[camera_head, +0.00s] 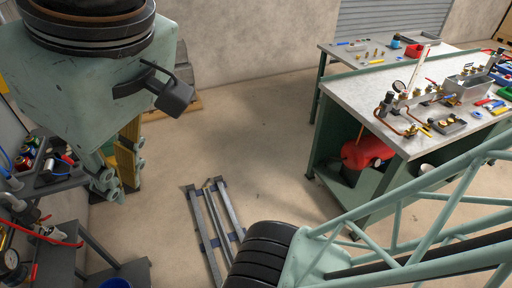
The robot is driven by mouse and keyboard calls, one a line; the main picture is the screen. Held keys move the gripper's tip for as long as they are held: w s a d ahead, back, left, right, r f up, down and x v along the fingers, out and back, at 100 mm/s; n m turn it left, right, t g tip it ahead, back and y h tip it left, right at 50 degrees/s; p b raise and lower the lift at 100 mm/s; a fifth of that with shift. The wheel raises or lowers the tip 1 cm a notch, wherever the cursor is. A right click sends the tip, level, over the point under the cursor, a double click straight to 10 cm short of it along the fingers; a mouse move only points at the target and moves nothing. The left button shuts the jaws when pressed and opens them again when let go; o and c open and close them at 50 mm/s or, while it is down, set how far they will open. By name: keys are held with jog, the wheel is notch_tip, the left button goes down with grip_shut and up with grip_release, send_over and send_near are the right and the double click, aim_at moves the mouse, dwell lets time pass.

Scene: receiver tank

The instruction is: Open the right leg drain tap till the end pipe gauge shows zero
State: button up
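On the grey workbench (365,92) at the right stands a small pipe assembly with copper tubing and brass fittings (388,104). A small round white-faced gauge (399,86) sits at its left end; its needle is too small to read. Several red and yellow handles show along the pipework, including a yellow one (427,131). I cannot tell which is the right leg drain tap or whether it is open. A red tank (366,152) lies under the bench. My gripper is not in view.
Another gauge (11,260) and red hoses are on a dark cart at the lower left. A steel rail frame (211,225) lies on the floor. A second table (345,47) stands behind the bench. A pale green lattice (400,222) crosses the lower right.

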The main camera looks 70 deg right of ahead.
jog(key=shift+f, duration=0.1)
